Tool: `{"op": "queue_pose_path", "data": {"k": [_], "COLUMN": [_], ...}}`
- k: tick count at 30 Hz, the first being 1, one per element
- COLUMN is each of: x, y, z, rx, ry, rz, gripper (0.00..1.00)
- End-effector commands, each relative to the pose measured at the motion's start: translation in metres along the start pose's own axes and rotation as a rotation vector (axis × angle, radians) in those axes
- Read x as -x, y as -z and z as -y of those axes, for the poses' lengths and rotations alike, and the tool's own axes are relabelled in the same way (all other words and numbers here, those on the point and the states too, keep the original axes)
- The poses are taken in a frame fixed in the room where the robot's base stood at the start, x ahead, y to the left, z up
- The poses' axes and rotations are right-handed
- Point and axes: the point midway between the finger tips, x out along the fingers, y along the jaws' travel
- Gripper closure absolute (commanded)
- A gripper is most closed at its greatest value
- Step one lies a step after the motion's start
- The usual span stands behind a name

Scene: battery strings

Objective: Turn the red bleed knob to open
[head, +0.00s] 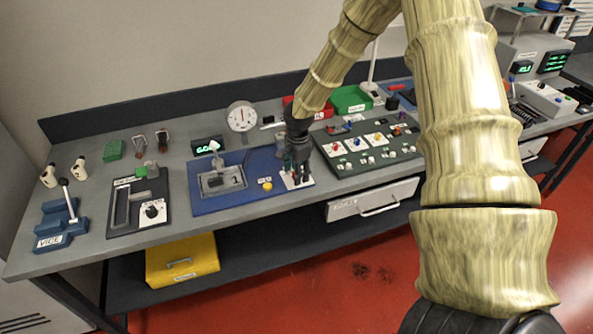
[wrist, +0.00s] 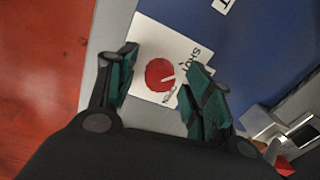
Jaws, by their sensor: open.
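The red bleed knob (wrist: 160,74) is a round red disc with a pale pointer line, on a white plate (wrist: 181,46) with printed words, one reading "SHUT". The plate lies at the right end of the blue board, and the gripper covers the knob in the head view. My gripper (wrist: 156,88) is open, pointing down over the plate, with one green-padded finger on each side of the knob. In the head view, my gripper (head: 297,178) stands over the plate (head: 304,184). Whether the fingers touch the knob cannot be told.
The blue board (head: 225,202) carries a grey fixture (head: 222,183) and a yellow button (head: 267,185). A dark panel with several coloured knobs (head: 368,146) lies close to the right. A round dial gauge (head: 242,116) stands behind. The bench front edge is near the plate.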

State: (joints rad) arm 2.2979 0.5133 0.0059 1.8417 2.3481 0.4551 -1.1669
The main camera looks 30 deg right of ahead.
Motion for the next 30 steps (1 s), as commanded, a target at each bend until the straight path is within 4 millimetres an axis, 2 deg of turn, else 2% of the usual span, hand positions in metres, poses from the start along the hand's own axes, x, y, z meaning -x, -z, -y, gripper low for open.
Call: {"op": "queue_pose_path", "data": {"k": [4,9,12,22,30], "x": [-0.0001,0.0000,0.0000,0.0004,0.0006], "y": [0.0001,0.0001,0.0001,-0.0002,-0.0001], "z": [0.0000,0.0000,0.0000,0.0003,0.0005], "rx": [0.000,-0.001,-0.001,-0.024,-0.123], "ry": [0.000,0.000,0.000,0.001,0.001], "rz": [0.000,0.000,0.000,0.000,-0.004], "gripper": [0.51,0.82,0.96,0.96,0.96]}}
